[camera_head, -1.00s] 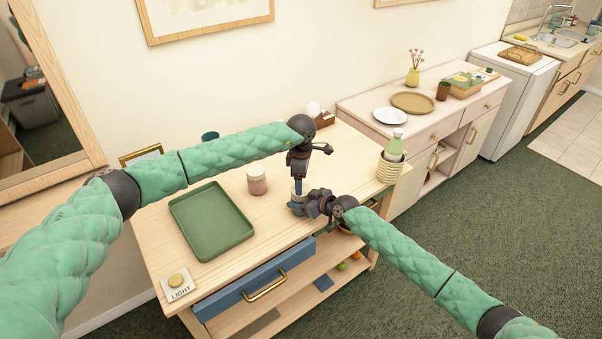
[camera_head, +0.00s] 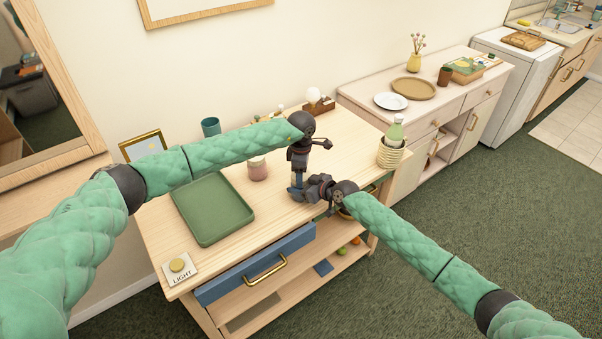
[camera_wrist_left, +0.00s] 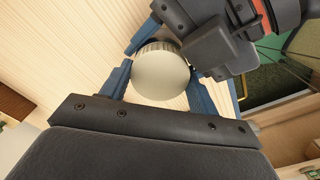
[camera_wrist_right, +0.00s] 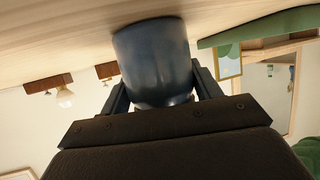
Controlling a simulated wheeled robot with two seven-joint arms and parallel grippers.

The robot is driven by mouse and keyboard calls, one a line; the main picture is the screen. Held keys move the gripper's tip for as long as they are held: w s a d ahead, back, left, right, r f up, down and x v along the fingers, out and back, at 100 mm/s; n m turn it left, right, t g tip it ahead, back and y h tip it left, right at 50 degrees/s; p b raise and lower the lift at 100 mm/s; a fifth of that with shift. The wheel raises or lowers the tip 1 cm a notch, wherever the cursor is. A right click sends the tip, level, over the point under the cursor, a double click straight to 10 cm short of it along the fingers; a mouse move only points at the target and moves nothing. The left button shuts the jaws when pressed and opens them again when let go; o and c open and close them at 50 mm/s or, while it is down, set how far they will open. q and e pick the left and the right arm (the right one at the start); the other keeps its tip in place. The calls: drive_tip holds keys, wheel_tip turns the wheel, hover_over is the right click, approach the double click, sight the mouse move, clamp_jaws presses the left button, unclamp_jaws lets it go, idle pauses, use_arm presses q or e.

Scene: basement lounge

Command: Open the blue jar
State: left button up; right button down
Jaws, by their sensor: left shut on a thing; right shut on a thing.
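The blue jar (camera_wrist_right: 155,62) stands upright on the wooden table. In the right wrist view its glossy dark blue body sits between the fingers of my right gripper (camera_wrist_right: 160,88), which is shut on it from the side. Its round cream lid with a ridged silvery rim (camera_wrist_left: 162,76) shows in the left wrist view. My left gripper (camera_wrist_left: 158,85) points down from above, shut on the lid. In the head view my left gripper (camera_head: 297,188) and right gripper (camera_head: 312,189) meet at the jar and mostly hide it. The lid appears seated on the jar.
A pink jar (camera_head: 257,168) and a green tray (camera_head: 213,213) lie left of the grippers. A light button (camera_head: 178,267) is at the front left corner. The blue drawer (camera_head: 256,268) sits below the tabletop.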

use_arm(q)
drive_tip(key=n, duration=0.3)
drive_tip(key=o, duration=1.1)
drive_tip(key=shift+r, duration=0.1)
